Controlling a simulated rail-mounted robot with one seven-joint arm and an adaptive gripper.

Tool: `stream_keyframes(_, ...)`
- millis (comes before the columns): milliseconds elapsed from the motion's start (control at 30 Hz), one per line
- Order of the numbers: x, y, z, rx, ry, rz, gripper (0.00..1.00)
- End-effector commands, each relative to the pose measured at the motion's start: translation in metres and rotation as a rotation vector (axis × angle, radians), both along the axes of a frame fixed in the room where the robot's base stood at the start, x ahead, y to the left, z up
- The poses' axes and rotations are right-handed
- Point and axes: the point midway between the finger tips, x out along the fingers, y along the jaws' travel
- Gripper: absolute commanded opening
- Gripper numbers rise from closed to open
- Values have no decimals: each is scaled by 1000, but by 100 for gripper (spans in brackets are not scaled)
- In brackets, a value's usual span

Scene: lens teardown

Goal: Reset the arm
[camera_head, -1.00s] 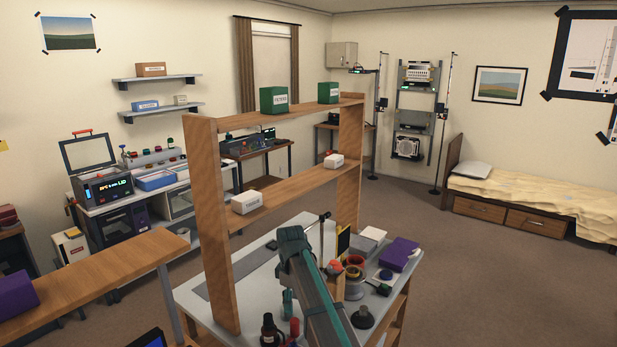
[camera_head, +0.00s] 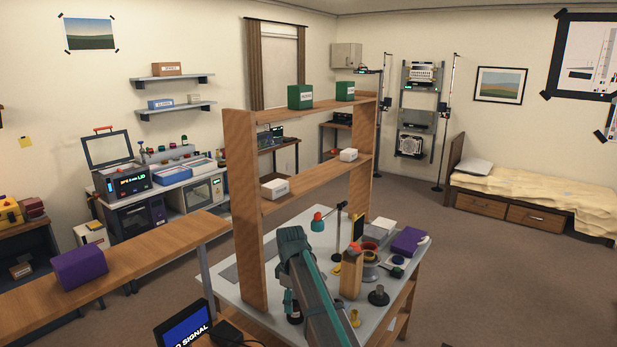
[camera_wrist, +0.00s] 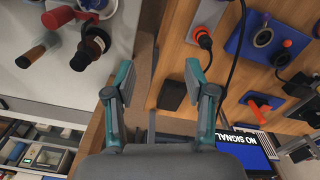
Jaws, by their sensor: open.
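My gripper (camera_wrist: 157,75) is open and empty in the wrist view, its two teal-and-grey fingers spread apart. Below its fingertips lies the gap between a light worktable (camera_wrist: 135,12) on the left and a wooden bench (camera_wrist: 178,25) on the right. In the head view my arm reaches forward over the near part of the worktable (camera_head: 240,272). My gripper is mostly hidden there behind the arm.
A black cable, a blue tray (camera_wrist: 262,42) and a NO SIGNAL monitor (camera_wrist: 250,142) are at right.

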Motion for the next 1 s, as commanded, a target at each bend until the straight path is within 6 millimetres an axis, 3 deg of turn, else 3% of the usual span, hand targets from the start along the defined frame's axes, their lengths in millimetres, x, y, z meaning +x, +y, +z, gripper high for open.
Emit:
stream_keyframes(467, -67, -85, -99, -1, 1, -378, 54)
stream_keyframes(567, -95, -111, -128, -2, 4, -509, 54)
stream_keyframes(800, -193, -182, -200, 0, 1, -933, 54)
stream_keyframes(1000, -269, -220, -235, 0, 0, -1245, 54)
